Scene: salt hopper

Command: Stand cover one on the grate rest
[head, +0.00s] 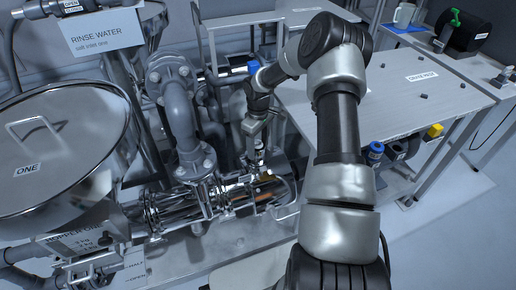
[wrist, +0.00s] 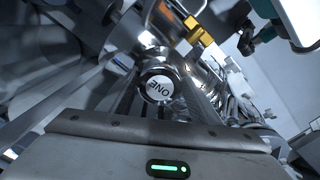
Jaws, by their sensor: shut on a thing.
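In the wrist view, a round silver piece marked ONE (wrist: 160,88) sits between the fingers of my gripper (wrist: 162,100). I take it for part of cover one. In the head view, my gripper (head: 257,136) points down just above the end of a shiny horizontal pipe housing (head: 215,199), with a small silver piece (head: 258,150) at its fingertips. The gripper is shut on it. I cannot tell whether the cover is clear of the housing, and most of its body is hidden. The grate rest label (head: 422,76) lies on the grey table (head: 385,100) at right.
A large hopper with a lid marked ONE (head: 60,140) stands at left. Upright grey pipes (head: 178,110) stand beside the gripper. Much of the tabletop is bare.

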